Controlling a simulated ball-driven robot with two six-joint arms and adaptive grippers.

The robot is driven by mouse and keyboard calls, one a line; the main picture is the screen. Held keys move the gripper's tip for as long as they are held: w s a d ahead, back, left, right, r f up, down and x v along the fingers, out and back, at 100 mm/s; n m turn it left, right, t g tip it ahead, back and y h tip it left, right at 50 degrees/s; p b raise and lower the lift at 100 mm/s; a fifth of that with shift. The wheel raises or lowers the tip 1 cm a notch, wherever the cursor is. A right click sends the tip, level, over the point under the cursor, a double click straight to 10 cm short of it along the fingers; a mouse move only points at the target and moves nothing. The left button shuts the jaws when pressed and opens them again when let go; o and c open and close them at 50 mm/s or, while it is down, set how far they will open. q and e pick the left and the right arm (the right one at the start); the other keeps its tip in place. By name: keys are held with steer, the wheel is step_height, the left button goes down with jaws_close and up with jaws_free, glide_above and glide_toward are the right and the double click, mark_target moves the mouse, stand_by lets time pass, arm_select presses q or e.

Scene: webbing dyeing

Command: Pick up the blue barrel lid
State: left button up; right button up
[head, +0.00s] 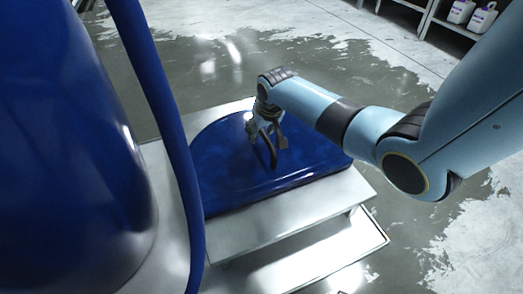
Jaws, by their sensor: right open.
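A glossy dark blue lid (225,165), flat with a rounded back edge, lies on a pale metal platform (270,222). My right arm comes in from the right, and my right gripper (268,150) points down over the middle of the lid. Its dark fingers are spread and hold nothing. The fingertips look close to the lid's top; I cannot tell whether they touch it. My arm hides part of the lid's right back edge. My left gripper is not in view.
A large blue barrel-like body (70,150) fills the left side, with a blue hose or tube (165,110) running down beside the lid. The platform has a lower metal step (310,262) in front. The floor is wet. White jugs (481,17) stand on a shelf at the top right.

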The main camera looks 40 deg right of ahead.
jaws_close()
steer(key=shift+r, duration=0.15)
stand_by(0.6)
